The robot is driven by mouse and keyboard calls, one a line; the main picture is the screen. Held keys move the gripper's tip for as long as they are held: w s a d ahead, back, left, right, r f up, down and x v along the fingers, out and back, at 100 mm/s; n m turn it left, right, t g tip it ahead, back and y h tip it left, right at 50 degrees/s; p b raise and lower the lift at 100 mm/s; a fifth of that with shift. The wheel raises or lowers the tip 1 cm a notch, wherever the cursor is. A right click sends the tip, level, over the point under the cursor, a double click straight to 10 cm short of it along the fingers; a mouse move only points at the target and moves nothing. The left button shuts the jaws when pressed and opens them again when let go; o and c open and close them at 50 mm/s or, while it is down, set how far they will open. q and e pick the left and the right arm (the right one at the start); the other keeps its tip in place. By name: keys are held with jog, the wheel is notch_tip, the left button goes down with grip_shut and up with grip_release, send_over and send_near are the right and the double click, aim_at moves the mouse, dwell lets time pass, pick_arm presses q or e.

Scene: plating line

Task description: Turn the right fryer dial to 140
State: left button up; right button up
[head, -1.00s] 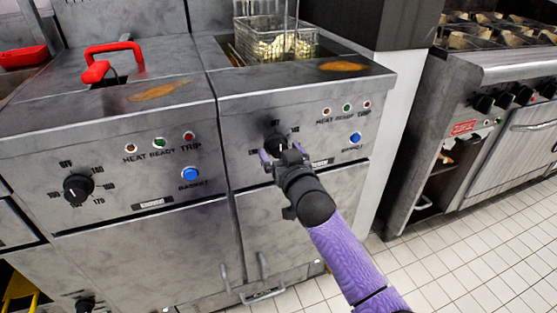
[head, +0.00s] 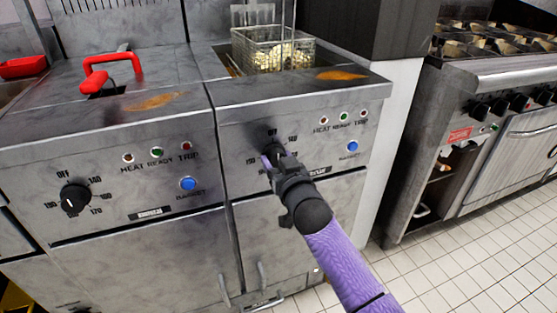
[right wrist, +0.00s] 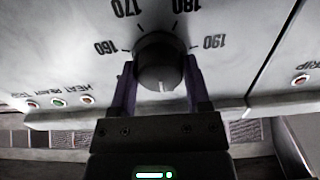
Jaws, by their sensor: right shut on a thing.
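The right fryer (head: 340,160) has a black dial (head: 274,149) on its front panel. In the head view my right gripper (head: 275,158) covers most of the dial; labels around it show only in part, with 140 at its upper right. In the right wrist view the dial (right wrist: 160,62) sits between the two fingers of my right gripper (right wrist: 160,80), which are shut on its sides. That view is upside down, with 160, 170, 180 and 190 around the dial. A faint pale mark shows near its lower edge; I cannot tell the exact setting. My left gripper is out of view.
The left fryer (head: 30,150) has its own black dial (head: 74,198). A blue basket button (head: 352,146) and small lamps lie right of the right dial. A wire basket (head: 268,50) stands in the right fryer. A stove (head: 500,75) is at the right, beyond tiled floor.

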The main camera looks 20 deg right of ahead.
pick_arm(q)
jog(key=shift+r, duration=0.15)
pick_arm(e)
jog(key=shift+r+m, duration=0.1)
jog(key=shift+m, duration=0.2)
pick_arm(q)
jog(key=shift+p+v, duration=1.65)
jog(key=shift+p, duration=0.2)
pick_arm(e)
jog(key=shift+m, duration=5.4)
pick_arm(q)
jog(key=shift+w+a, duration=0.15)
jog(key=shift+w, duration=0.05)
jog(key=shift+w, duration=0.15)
